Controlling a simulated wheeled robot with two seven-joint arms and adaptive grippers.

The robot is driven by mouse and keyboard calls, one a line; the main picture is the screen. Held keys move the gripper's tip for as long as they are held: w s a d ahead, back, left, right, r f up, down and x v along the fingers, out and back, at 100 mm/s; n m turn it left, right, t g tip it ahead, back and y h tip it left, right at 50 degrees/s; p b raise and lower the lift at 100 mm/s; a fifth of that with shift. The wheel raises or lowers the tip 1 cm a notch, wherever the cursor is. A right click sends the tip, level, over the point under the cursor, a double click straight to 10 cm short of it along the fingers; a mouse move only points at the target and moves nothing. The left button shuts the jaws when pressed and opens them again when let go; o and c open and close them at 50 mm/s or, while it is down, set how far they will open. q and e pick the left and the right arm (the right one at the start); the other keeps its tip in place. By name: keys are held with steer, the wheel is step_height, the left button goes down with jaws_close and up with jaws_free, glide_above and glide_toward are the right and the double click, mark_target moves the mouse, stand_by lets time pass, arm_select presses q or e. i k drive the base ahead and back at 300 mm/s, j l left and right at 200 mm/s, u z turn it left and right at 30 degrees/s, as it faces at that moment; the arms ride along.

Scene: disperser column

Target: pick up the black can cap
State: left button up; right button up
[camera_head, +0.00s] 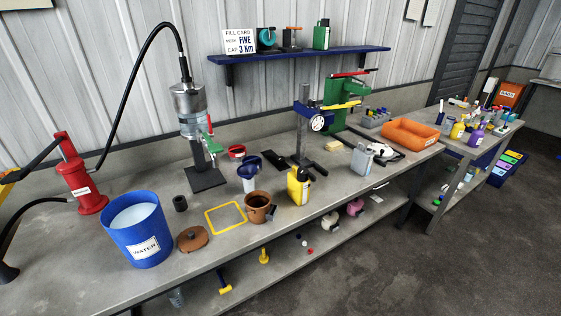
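I cannot tell for sure which thing is the black can cap. A short black cylinder (180,203) stands on the grey bench, behind the blue water bucket (146,243) and left of the yellow square frame (226,218). A yellow can (299,190) with a black top (302,174) stands upright near the front edge. A small dark piece (271,211) sits against the right side of a brown pot (257,206). Neither of my grippers can be made out in the head view.
A brown lid (192,239) lies in front of the frame. The disperser column (190,110) on its black base, a red pump (80,177) with a hose and a green press (345,92) stand farther back. An orange tray (410,133) is at right. A blue shelf (300,54) hangs above.

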mark_target(280, 160)
steer(key=i+l+u, duration=0.1)
steer(key=i+l, duration=0.45)
steer(key=i+l+u, duration=0.15)
steer(key=l, duration=0.25)
steer(key=i+l+u, duration=0.1)
steer(key=i+l, duration=0.25)
steer(key=i+l+u, duration=0.1)
steer(key=i+l, duration=0.15)
steer(key=l, duration=0.15)
steer(key=i+l, duration=0.2)
steer(key=l, duration=0.2)
steer(key=i+l+u, duration=0.15)
steer(key=l, duration=0.25)
steer(key=i+l+u, duration=0.1)
steer(key=i+l, duration=0.15)
steer(key=l, duration=0.15)
